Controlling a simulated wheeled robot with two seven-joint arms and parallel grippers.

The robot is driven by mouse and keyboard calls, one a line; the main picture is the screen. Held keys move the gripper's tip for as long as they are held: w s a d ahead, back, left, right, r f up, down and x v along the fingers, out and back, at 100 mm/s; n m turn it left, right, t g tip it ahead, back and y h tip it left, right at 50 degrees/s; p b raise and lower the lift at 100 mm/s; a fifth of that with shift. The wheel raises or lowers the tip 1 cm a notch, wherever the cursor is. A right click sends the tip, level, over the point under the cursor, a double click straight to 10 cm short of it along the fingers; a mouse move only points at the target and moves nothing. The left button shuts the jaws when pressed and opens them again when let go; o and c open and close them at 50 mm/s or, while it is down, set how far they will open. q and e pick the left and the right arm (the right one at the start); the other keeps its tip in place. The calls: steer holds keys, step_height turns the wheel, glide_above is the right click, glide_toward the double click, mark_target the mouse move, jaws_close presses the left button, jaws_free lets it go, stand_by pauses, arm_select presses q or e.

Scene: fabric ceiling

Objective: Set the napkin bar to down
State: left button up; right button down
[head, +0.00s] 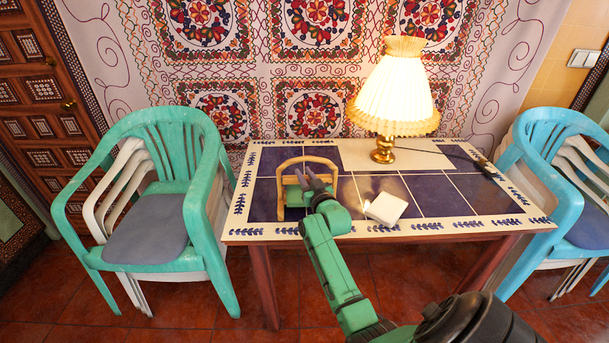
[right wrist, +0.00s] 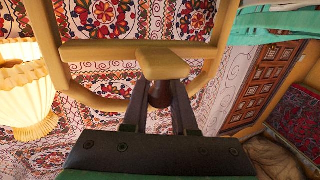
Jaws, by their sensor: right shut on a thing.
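The wooden napkin holder (head: 281,190) stands upright on the left part of the tiled table, its rounded frame rising above the tabletop. My right gripper (head: 304,177) reaches it from the front right and covers part of it. In the right wrist view the pale wooden bar (right wrist: 105,53) crosses the frame, with a block and a dark brown knob (right wrist: 160,94) at its middle. My right gripper (right wrist: 159,108) has its fingers on either side of the knob, shut on it. The bar's exact height is hard to tell. My left gripper is not in view.
A white square block or stack (head: 386,208) lies on the table (head: 450,228) right of the holder. A lit lamp (head: 396,95) stands behind it, its cord running right. Green chairs (head: 180,215) stand left and blue chairs (head: 545,185) right. The table's right part is mostly clear.

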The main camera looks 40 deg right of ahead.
stand_by(0.8)
step_height(320, 180, down, 5)
steer(key=b, duration=0.3)
steer(key=shift+b, duration=0.3)
steer(key=shift+r, duration=0.2)
steer(key=c, duration=0.7)
jaws_free()
steer(key=v, duration=1.4)
steer(key=shift+s, duration=0.3)
